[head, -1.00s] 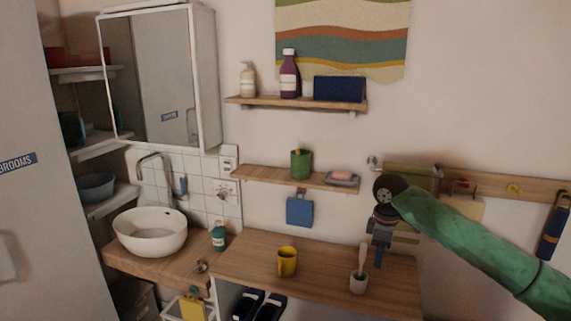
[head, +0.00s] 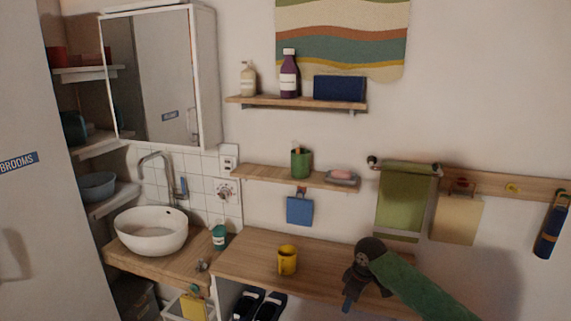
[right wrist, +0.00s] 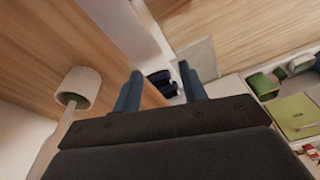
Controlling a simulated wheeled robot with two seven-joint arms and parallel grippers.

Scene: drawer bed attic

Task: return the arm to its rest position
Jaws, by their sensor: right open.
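My right arm, in a green sleeve, comes in from the lower right in the head view. My right gripper (head: 348,303) is low, over the right part of the wooden counter (head: 245,250), its fingers pointing down. In the right wrist view, the two blue-grey fingers (right wrist: 161,92) are spread apart with nothing between them. A small white cup with a brush (right wrist: 82,84) shows left of the fingers in that view. In the head view, my arm and gripper hide that cup. My left gripper is not in view.
A yellow mug (head: 287,260) stands on the counter left of my right gripper. A shelf (head: 270,175) above holds a green cup (head: 301,163) and a soap dish (head: 342,180). A green towel (head: 404,198) hangs behind my arm. Dark slippers (head: 262,305) lie below the counter.

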